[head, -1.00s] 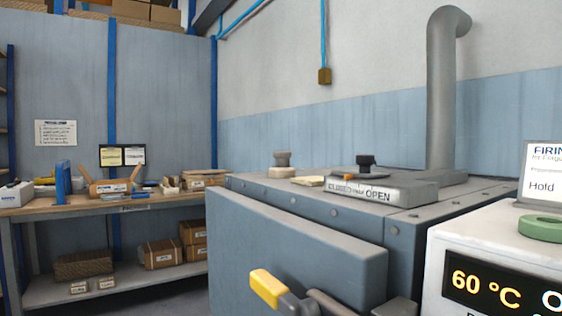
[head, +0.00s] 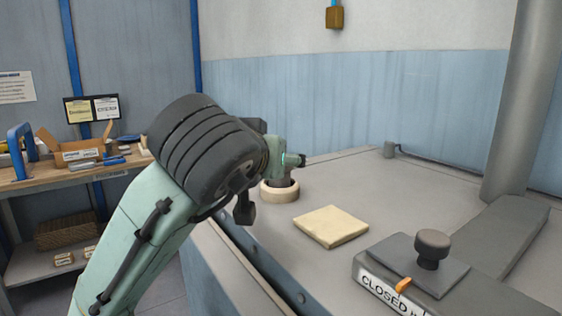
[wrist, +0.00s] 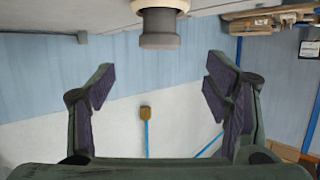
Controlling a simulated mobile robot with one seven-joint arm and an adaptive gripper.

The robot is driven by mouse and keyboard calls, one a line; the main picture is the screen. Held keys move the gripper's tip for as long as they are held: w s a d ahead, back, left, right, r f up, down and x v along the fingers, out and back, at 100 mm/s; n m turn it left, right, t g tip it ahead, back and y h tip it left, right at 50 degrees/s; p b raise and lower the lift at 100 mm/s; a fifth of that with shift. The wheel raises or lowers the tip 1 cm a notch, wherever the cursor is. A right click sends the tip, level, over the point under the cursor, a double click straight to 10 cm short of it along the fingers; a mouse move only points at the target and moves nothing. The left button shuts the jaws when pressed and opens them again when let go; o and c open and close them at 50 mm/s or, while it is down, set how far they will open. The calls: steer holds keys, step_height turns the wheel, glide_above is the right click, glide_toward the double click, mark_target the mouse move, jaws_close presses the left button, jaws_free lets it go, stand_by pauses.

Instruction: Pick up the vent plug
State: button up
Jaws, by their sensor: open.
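The vent plug (wrist: 159,30) is a grey round knob seated in a pale ring collar (head: 279,191) on top of the dryer. In the wrist view, which is turned upside down, it hangs from the top edge, centred between the fingers and beyond their tips. In the head view my gripper (head: 290,162) is at the plug and partly hides it. My gripper (wrist: 160,78) is open, its dark-padded fingers well apart, with nothing between them.
A beige square pad (head: 331,227) lies on the dryer top (head: 330,180). A slide damper with a black knob (head: 432,245) and a "CLOSED" label stands at the front right. A grey pipe (head: 517,100) rises behind. A workbench (head: 105,165) stands at left.

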steer(key=x, duration=0.6)
steer(key=b+x, duration=0.1)
steer(key=x, duration=0.2)
steer(key=shift+w+d+f, duration=0.1)
steer(key=shift+w+f, duration=0.15)
steer(key=shift+f, duration=0.2)
steer(key=shift+c, duration=0.5)
steer(key=c, duration=1.3)
steer(key=shift+o, duration=0.2)
steer(key=shift+r, duration=0.1)
